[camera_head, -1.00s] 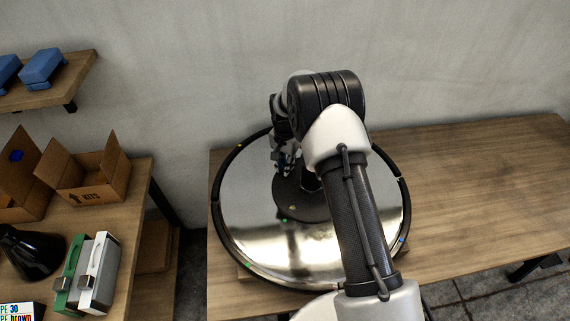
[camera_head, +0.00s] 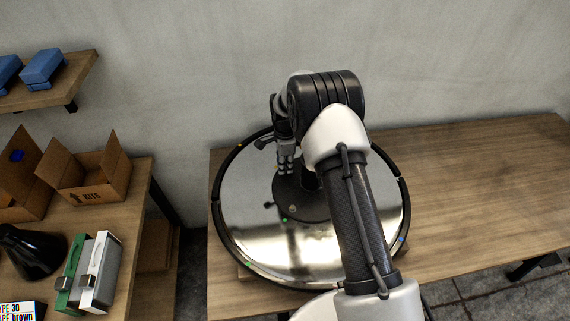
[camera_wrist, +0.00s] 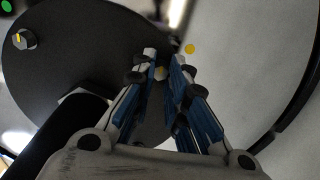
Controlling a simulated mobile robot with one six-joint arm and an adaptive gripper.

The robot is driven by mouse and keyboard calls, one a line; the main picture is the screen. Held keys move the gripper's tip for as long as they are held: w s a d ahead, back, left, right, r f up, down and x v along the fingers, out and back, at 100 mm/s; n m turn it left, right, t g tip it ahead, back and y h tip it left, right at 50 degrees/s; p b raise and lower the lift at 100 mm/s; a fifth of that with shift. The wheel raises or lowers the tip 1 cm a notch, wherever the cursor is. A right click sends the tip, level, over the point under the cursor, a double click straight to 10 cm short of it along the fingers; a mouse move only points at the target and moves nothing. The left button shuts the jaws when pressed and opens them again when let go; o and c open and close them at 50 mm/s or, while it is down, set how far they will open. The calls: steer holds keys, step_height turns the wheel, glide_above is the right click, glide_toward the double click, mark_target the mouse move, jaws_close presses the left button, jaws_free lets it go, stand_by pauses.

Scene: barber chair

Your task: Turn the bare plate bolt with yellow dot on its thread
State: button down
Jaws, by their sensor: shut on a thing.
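My gripper (camera_head: 287,170) points down at the far left edge of the dark round plate (camera_head: 309,211) on the mirror-like disc. In the wrist view the fingertips (camera_wrist: 162,70) are shut on a small pale bolt (camera_wrist: 160,73) near the plate's edge. The fingers hide most of this bolt. A yellow dot (camera_wrist: 189,49) lies on the disc just outside the plate, beside the held bolt. Another bolt (camera_wrist: 22,39), with a yellow mark on its head, stands at the plate's left edge near a green dot (camera_wrist: 7,6).
The disc has a black rim (camera_head: 221,228) with coloured marks and lies on a wooden table (camera_head: 480,190). A dark column (camera_wrist: 70,125) rises from the plate close to my gripper. A side table at left holds an open carton (camera_head: 85,180) and cases. The right tabletop is clear.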

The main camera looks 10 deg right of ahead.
steer(key=shift+m, duration=0.5)
steer(key=c, duration=1.5)
jaws_free()
steer(key=shift+c, duration=0.2)
step_height(320, 180, up, 12)
